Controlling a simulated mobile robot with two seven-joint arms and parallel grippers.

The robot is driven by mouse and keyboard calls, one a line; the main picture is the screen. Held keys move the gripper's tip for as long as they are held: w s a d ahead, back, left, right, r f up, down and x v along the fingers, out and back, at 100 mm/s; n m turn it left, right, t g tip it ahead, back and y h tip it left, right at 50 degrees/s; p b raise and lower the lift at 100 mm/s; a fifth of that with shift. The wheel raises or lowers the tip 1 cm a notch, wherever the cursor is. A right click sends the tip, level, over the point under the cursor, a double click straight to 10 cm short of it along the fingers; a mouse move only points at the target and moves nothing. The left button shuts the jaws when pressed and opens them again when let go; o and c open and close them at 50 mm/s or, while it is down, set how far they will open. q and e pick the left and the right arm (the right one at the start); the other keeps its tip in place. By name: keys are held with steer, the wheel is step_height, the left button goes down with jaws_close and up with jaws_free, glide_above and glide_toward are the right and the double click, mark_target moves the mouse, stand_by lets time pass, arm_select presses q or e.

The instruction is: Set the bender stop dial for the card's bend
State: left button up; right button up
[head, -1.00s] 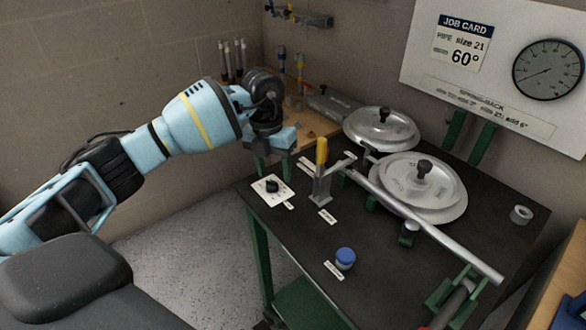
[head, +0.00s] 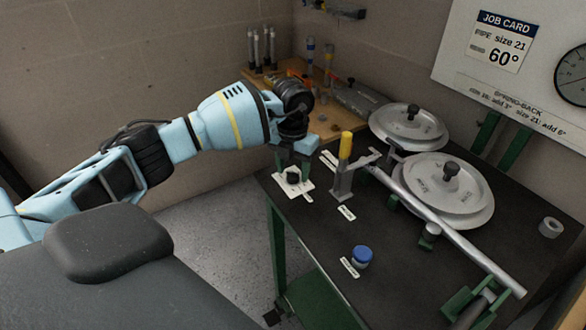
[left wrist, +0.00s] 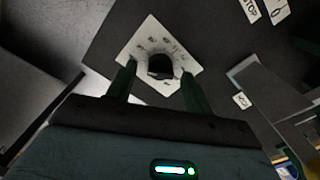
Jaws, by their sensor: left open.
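The stop dial is a black knob (left wrist: 161,66) on a white marked plate (left wrist: 146,40), at the bench's near left corner. In the head view the knob (head: 293,178) shows just below my left gripper (head: 294,172). In the left wrist view my left gripper (left wrist: 159,71) is open, with one green finger on each side of the knob; I cannot tell whether they touch it. The dial's marks are too small to read. The job card (head: 502,41) reads pipe size 21 and 60°. The spring-back strip (head: 503,104) below appears to read size 21, add 6°. My right gripper is out of view.
The dark bench (head: 315,235) carries a yellow-handled lever (head: 344,160), two round metal formers (head: 437,188), a long pipe (head: 455,235) and a blue-capped container (head: 361,257). A grey ring (head: 550,228) lies at the right. Tools stand on a wooden surface behind.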

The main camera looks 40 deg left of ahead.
arm_select(q)
steer(key=shift+f, duration=0.2)
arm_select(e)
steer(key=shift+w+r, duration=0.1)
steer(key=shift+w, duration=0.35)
arm_select(q)
steer(key=c, duration=1)
steer(key=shift+o, duration=0.2)
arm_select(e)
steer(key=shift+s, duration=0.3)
arm_select(q)
steer(key=shift+m, duration=0.3)
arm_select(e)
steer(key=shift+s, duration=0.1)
